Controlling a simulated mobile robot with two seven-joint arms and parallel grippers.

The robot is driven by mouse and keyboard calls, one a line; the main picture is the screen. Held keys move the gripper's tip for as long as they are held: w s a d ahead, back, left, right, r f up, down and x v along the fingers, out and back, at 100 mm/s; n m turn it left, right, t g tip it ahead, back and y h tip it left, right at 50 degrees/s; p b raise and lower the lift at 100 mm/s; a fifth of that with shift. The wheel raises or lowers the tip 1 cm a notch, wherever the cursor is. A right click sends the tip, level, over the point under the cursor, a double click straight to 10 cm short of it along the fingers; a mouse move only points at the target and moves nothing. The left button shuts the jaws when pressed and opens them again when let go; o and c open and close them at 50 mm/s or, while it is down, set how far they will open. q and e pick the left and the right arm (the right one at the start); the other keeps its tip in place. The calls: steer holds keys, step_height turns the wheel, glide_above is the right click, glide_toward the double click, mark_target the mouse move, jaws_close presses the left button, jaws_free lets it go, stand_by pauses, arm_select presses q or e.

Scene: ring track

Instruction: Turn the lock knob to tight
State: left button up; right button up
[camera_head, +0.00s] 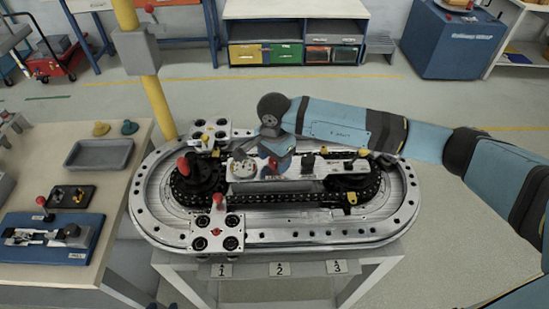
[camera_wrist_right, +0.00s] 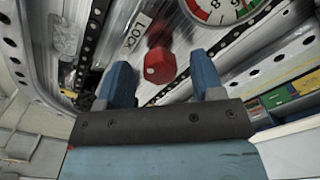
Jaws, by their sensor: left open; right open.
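The lock knob is a red knob with a small white mark on its face, seen in the right wrist view (camera_wrist_right: 160,66) beside a white LOCK label (camera_wrist_right: 135,33). My right gripper (camera_wrist_right: 162,72) is open, and the knob appears between its two blue fingers with a gap on each side. I cannot tell whether the fingertips reach down around it. In the head view my right gripper (camera_head: 274,160) points down over the middle of the ring track (camera_head: 290,236), and a bit of red (camera_head: 272,164) shows at its fingers. My left gripper is not in view.
A round gauge (camera_wrist_right: 222,8) lies close beside the knob. Red-knobbed levers (camera_head: 183,166) and a carriage plate (camera_head: 217,236) stand at the track's left end. A side table (camera_head: 50,270) with a grey tray (camera_head: 98,153) is at left. The floor behind the track is clear.

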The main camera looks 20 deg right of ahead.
steer(key=shift+f, duration=0.55)
steer(key=c, duration=0.9)
